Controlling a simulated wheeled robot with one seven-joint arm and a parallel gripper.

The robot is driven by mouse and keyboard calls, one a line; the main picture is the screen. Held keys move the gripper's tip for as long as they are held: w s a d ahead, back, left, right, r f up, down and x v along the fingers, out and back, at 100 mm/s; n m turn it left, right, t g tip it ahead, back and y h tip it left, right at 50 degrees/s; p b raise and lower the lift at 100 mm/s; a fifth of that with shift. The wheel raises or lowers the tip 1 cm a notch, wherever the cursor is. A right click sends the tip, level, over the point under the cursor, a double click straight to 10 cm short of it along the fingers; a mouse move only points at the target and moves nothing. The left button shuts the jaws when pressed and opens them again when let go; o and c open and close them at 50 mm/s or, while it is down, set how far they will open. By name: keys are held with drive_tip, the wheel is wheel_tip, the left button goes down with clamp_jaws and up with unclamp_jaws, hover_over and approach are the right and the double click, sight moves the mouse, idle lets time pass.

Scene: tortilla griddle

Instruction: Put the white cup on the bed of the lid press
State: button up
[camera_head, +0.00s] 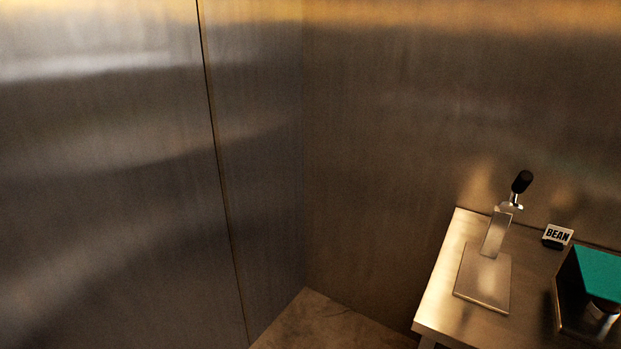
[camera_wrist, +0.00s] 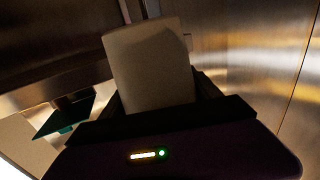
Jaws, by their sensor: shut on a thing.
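The white cup (camera_wrist: 145,72) fills the middle of the wrist view, dim and pale, standing out from between my gripper's dark fingers. My gripper (camera_wrist: 160,95) is shut on it. Neither the cup nor my gripper shows in the head view. The lid press (camera_head: 496,232) stands on a steel table at the lower right of the head view, with an upright post and a black-handled lever (camera_head: 522,182). Its flat square bed (camera_head: 482,287) lies in front of the post and looks bare. I cannot tell how far the cup is from it.
The steel table (camera_head: 437,306) has its left edge near the press. A small "BEAN" sign (camera_head: 557,235) stands right of the press. A dark box with a teal top (camera_head: 598,272) is at the right edge; teal also shows in the wrist view. Steel walls (camera_head: 400,130) close the corner behind.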

drive_tip(key=s+a+f+n+y, duration=0.2)
drive_tip(key=s+a+f+y, duration=0.2)
drive_tip(key=s+a+f, duration=0.3)
drive_tip(key=shift+s+a+f+n+t, duration=0.35)
drive_tip(key=shift+s+a, duration=0.25)
drive_tip(key=shift+a, duration=0.65)
